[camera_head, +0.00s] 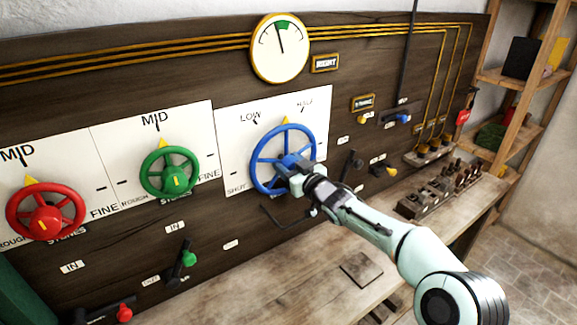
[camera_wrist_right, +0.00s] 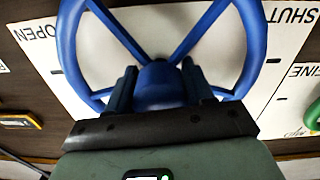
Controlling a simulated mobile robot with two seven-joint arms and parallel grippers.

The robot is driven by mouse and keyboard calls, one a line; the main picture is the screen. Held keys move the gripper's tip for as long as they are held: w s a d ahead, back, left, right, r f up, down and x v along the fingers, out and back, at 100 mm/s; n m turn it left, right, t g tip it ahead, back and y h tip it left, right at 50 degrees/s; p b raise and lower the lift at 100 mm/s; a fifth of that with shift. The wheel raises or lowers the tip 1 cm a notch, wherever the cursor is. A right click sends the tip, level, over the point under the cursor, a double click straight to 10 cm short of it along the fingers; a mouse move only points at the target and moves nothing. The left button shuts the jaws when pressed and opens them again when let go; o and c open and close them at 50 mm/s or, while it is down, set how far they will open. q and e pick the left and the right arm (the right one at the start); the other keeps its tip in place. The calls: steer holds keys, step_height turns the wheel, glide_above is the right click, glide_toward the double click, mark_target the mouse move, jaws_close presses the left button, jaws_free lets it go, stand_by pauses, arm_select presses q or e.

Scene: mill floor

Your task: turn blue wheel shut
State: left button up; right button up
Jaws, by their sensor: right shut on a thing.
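The blue wheel (camera_head: 253,160) is mounted on a white plate on the dark wall panel. Its yellow pointer (camera_head: 285,120) is at the top, between the LOW and HALF marks. SHUT is printed at the plate's lower left in the head view. My right gripper (camera_head: 291,167) is shut on the blue wheel's hub, partly covering it. In the right wrist view the two dark fingers sit on either side of the hub (camera_wrist_right: 158,84), with the rim and spokes around them. That view shows OPEN at left and SHUT at right, upside down. My left gripper is not in view.
A green wheel (camera_head: 148,172) and a red wheel (camera_head: 45,212) are at left. A round gauge (camera_head: 280,48) hangs above, its needle in the green zone. Small levers are below and right of the blue wheel. A wooden bench (camera_head: 255,290) and shelves stand below and right.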

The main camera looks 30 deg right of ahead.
steer(key=n+b, duration=0.1)
steer(key=n, duration=0.3)
steer(key=shift+n, duration=0.4)
steer(key=n+b, duration=0.1)
steer(key=n, duration=0.3)
steer(key=shift+n, duration=0.3)
steer(key=n+b, duration=0.1)
steer(key=n, duration=0.3)
steer(key=shift+n+b, duration=0.3)
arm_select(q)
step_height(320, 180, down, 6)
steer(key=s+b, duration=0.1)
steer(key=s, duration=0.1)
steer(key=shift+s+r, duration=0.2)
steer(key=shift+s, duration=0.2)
arm_select(e)
steer(key=shift+d+r+n, duration=0.1)
steer(key=shift+r+n, duration=0.05)
steer(key=shift+n, duration=2.15)
steer(key=o, duration=1)
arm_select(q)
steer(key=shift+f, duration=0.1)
arm_select(e)
steer(key=shift+s, duration=0.1)
